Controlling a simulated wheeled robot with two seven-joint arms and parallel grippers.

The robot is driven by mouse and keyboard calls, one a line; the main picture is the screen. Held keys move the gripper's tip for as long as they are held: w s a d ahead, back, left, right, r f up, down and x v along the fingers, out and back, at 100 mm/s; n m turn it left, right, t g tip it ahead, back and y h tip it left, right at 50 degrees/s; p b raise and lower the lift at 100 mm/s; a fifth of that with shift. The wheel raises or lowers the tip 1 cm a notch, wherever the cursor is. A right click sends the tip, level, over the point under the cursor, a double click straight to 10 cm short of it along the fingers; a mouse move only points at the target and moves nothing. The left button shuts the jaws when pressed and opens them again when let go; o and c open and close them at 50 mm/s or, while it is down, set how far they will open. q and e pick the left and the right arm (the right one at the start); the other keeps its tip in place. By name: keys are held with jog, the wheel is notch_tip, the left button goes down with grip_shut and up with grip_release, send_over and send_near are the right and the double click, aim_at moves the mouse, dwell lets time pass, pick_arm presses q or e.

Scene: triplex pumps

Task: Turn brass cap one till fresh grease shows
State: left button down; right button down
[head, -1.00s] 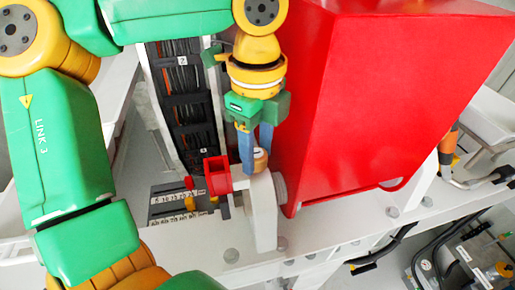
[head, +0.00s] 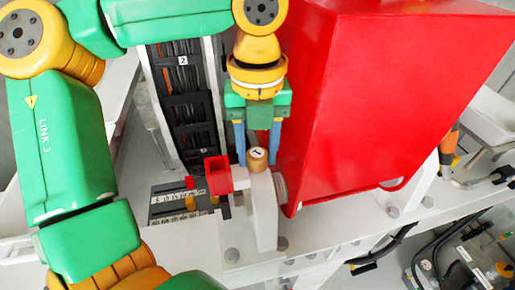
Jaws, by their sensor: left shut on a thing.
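Brass cap one (head: 257,158), a small round tan-gold cap with a dark "1" on its pale top, sits on top of a white upright block (head: 263,212) beside the red housing. My left gripper (head: 257,148) comes down from above, with one blue finger on the left and one on the right of the cap. It is shut on the cap. The mark on the cap's top lies tilted in the picture. I see no grease around the cap, and its far side is hidden. My right gripper is not in view.
The large red housing (head: 385,95) stands close to the right of the gripper. A small red box-shaped part (head: 218,175) is just left of the cap. A cable rack (head: 188,100) stands behind at the left. The white deck (head: 340,235) in front is mostly clear.

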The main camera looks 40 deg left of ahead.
aim_at(257, 152)
pick_arm(q)
jog(key=shift+r+m, duration=0.15)
jog(key=shift+m, duration=0.75)
jog(key=shift+c, duration=2)
grip_release()
notch_tip(257, 152, up, 7)
